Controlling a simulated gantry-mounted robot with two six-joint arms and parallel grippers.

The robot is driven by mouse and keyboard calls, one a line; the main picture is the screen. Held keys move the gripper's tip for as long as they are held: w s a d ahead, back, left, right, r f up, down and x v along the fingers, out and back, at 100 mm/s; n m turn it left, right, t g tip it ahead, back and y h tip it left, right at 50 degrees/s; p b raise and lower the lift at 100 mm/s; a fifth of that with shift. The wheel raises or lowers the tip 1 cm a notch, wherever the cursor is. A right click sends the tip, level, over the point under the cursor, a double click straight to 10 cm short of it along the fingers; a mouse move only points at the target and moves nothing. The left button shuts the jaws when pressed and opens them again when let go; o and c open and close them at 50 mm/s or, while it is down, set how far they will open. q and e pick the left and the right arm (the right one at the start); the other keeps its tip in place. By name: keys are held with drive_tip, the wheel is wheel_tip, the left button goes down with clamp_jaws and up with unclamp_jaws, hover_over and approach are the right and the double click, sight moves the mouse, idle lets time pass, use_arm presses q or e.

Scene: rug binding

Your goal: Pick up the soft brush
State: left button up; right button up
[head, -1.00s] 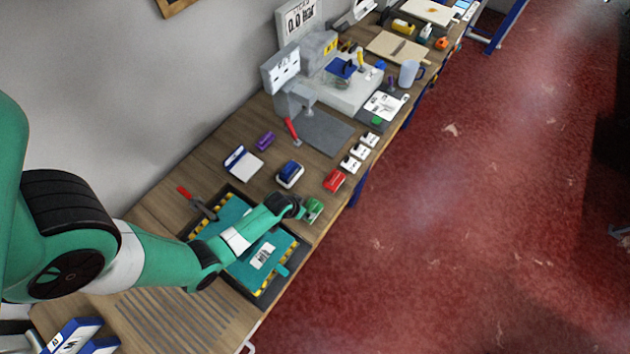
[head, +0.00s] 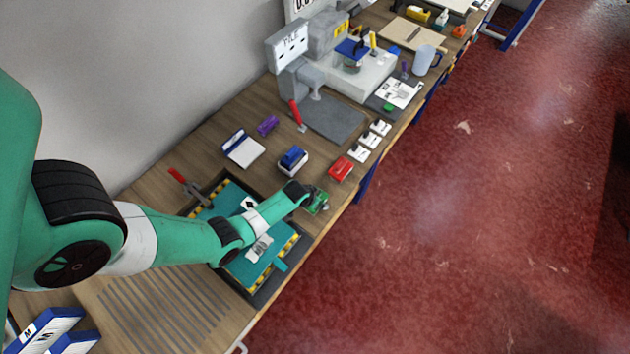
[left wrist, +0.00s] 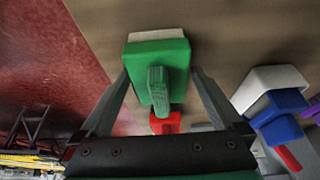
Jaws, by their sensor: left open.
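A green brush-like block with a pale underside and a green handle (left wrist: 160,62) lies between the fingers of my left gripper (left wrist: 160,80) in the left wrist view. I take it to be the soft brush. The fingers are open, one on each side of it; I cannot tell whether they touch it. In the head view the green block (head: 317,201) sits near the table's front edge, partly hidden by the end of my left arm. My right gripper is not in view.
A red block (head: 341,169) and a blue block on a white base (head: 293,160) stand close by. Under my arm lies a dark tray (head: 265,292) with a teal mat. Red-handled pliers (head: 190,187) lie at its far left. The red floor drops away on the right.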

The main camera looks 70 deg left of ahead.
use_arm(q)
drive_tip(key=c, duration=1.4)
drive_tip(key=shift+r+p, duration=0.35)
drive_tip(key=shift+r, duration=0.1)
wheel_tip(320, 180, up, 3)
drive_tip(key=shift+s+r+p, duration=0.1)
drive_tip(key=shift+r+p, duration=0.1)
drive_tip(key=shift+p, duration=0.9)
drive_tip(key=s+d+r+p, duration=0.7)
drive_tip(key=s+r+p, duration=0.1)
drive_tip(key=s, duration=0.4)
drive_tip(key=shift+r, duration=0.3)
